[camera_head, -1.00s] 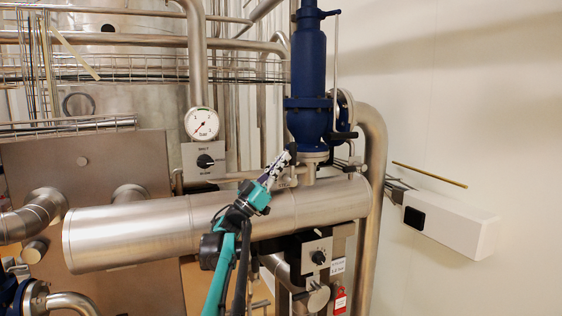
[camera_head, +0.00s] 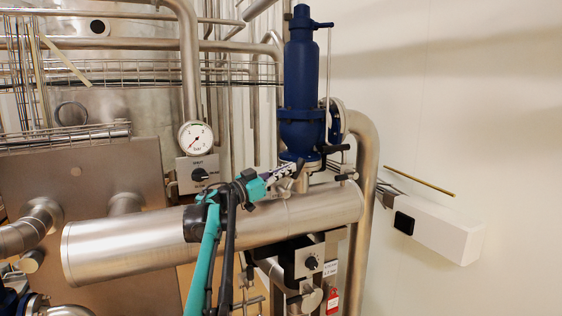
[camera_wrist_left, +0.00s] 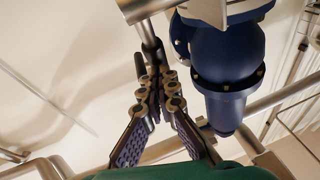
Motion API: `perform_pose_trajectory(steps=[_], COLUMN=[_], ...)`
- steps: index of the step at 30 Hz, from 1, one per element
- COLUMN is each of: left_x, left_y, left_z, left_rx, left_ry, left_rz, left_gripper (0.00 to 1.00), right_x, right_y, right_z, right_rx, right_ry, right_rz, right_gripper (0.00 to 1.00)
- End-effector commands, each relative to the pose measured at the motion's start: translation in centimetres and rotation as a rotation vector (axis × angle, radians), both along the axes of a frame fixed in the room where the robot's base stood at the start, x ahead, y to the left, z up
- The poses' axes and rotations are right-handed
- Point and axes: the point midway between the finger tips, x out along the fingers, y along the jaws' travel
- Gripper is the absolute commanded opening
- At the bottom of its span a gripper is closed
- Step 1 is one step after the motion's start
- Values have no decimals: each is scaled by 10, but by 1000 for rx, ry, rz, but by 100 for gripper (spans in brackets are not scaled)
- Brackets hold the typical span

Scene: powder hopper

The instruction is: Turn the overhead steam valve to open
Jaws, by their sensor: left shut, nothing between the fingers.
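The tall blue valve (camera_head: 302,90) stands upright above the wide steel pipe, with a black lever handle (camera_head: 336,149) at its lower right. In the left wrist view the blue valve body (camera_wrist_left: 222,60) is right of my fingers. My left gripper (camera_head: 298,170) is just below the valve's base, its fingers shut with nothing between them. In the left wrist view the shut fingertips (camera_wrist_left: 157,78) point at a dark rod with a steel end (camera_wrist_left: 150,38). Whether they touch it I cannot tell. My right gripper is not seen.
The wide steel pipe (camera_head: 130,240) runs under my left arm. A pressure gauge (camera_head: 196,137) and black knob (camera_head: 200,174) are at left. A bent pipe (camera_head: 364,200) stands right of the valve, with a white box (camera_head: 440,228) beyond.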

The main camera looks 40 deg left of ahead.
Motion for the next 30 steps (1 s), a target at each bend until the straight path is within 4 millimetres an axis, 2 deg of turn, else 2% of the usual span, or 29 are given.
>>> perform_pose_trajectory(steps=[1, 3, 8, 10, 30], left_x=[4, 9, 19, 23, 57], left_y=[-2, -5, -11, -13, -30], left_z=[7, 6, 1, -3, -36], left_rx=[22, 52, 122, 123, 121], left_ry=[40, 98, 234, 236, 232], left_rz=[-1, -2, -1, -2, -2], left_gripper=[0, 0, 0, 0, 0], right_x=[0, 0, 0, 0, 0], right_y=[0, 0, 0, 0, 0], right_z=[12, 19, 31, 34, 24], right_rx=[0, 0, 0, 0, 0], right_ry=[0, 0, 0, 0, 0], right_rz=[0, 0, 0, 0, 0], right_gripper=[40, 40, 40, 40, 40])
